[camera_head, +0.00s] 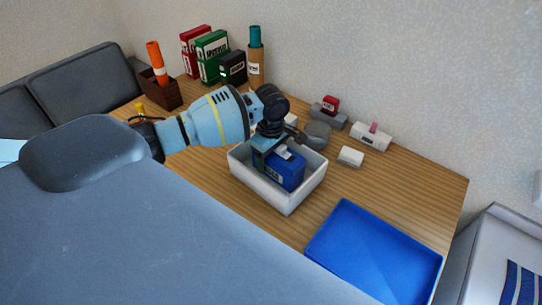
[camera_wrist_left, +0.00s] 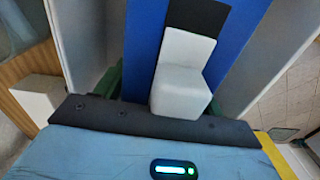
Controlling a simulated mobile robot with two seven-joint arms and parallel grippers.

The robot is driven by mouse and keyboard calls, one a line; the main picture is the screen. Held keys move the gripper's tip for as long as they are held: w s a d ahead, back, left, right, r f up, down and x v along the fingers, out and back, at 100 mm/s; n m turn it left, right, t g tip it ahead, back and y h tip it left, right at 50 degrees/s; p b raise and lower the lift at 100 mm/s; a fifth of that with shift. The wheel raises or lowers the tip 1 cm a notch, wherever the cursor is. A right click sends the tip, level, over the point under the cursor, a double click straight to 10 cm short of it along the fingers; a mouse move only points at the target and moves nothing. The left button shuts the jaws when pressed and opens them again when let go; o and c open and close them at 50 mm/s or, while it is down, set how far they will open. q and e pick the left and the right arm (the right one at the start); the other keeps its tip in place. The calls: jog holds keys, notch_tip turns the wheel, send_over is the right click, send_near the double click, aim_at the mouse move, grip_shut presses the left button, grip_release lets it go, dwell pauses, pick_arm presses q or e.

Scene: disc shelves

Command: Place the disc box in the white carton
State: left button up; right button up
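The disc box (camera_head: 290,178) is blue and stands inside the white carton (camera_head: 252,184) on the wooden table, its upper part showing above the near walls. I cannot tell whether it touches the carton floor. My left gripper (camera_head: 277,150) reaches down over the carton at the top of the box. In the left wrist view the blue box (camera_wrist_left: 240,50) fills the middle, with pale carton walls (camera_wrist_left: 75,40) on both sides. The fingertips are largely hidden, so I cannot tell whether they grip the box. My right gripper is out of view.
A blue tray (camera_head: 375,252) lies at the table's front right. A white block (camera_head: 350,156), a grey round container (camera_head: 317,134) and small stands are behind the carton. Upright boxes (camera_head: 212,55), a brown holder (camera_head: 160,92) and a tube (camera_head: 256,65) stand at the back left.

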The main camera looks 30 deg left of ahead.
pick_arm(q)
jog(key=shift+o, duration=0.7)
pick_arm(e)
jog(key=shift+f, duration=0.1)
pick_arm(q)
jog(key=shift+r, duration=0.2)
notch_tip(320, 180, up, 10)
jog(key=shift+r+p, duration=0.1)
jog(key=shift+p, duration=0.5)
jog(key=shift+r, duration=0.85)
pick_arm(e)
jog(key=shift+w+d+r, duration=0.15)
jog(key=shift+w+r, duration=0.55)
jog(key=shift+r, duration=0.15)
pick_arm(q)
jog(key=shift+f, duration=0.1)
